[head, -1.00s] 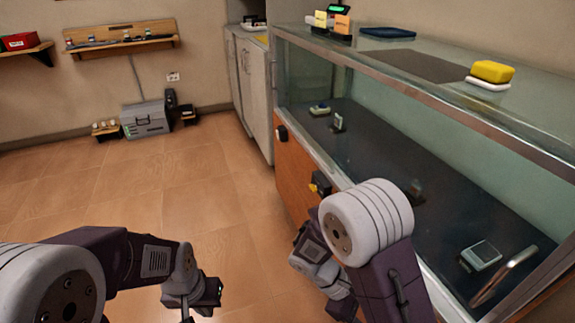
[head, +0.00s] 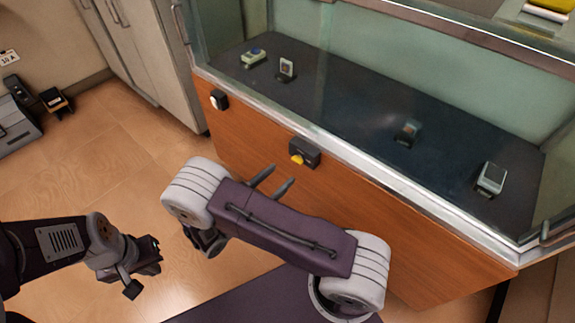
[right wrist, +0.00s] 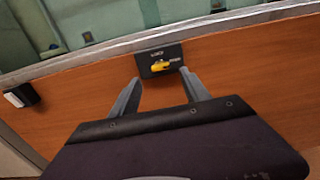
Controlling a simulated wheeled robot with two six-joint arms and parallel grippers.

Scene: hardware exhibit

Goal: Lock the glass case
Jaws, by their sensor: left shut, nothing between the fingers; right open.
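The glass case (head: 345,195) has an orange wooden front panel below a metal rim and glass. A black lock box (head: 304,151) with a yellow key or knob (head: 297,159) is mounted on that panel just under the rim. In the right wrist view the lock box (right wrist: 160,59) and yellow piece (right wrist: 159,66) lie ahead, between and beyond the fingertips. My right gripper (head: 280,178) is open and points at the lock, apart from it; its fingers also show in the right wrist view (right wrist: 160,80). My left gripper (head: 146,275) is shut and empty over the floor at the left.
Several small devices, one of them grey (head: 492,178), stand on the dark shelf inside the glass. A small black-and-white box (head: 219,99) is on the panel left of the lock. Grey cabinets (head: 150,60) stand at the back left.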

